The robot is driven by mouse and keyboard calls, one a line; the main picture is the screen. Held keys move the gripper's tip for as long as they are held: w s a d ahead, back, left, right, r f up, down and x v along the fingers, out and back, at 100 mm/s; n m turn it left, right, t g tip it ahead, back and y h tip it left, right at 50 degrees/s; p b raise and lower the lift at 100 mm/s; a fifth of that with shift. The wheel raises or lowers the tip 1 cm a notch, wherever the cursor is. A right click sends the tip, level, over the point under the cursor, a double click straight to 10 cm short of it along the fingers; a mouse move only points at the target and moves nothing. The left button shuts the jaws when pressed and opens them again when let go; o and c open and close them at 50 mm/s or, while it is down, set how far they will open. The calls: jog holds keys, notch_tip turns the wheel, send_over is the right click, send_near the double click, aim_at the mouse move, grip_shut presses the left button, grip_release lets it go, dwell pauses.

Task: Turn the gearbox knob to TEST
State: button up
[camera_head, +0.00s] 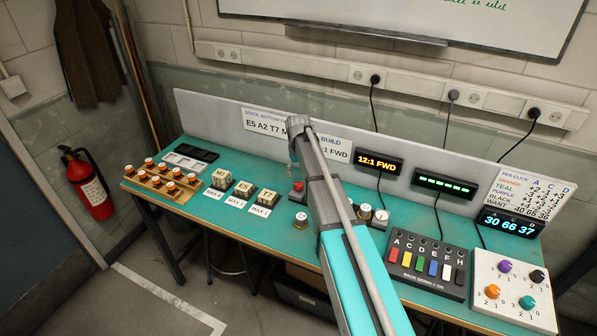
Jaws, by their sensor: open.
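The gearbox and its knob cannot be told for certain, since my arm crosses the middle of the bench and covers part of it. Right of my arm, small pale knobs (381,216) show on a dark unit partly hidden by the arm. Left of the arm, a silver knob (301,221) sits near the bench's front edge, with a red button (299,187) behind it. No TEST marking can be read. A display (379,164) reads 12:1 FWD.
At right are a lettered switch box (428,263) and a white panel with coloured knobs (513,293). A backboard (215,112) closes the rear.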

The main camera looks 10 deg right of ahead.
aim_at(299, 184)
notch_tip(299, 184, up, 8)
jog(key=p, duration=0.7)
dwell(0.4)
jog(key=s+f+m+b, duration=0.2)
jog(key=s, duration=2.7)
jog(key=shift+a+f+m, duration=0.15)
jog(key=shift+f+m, duration=0.1)
jog(key=shift+m, duration=0.05)
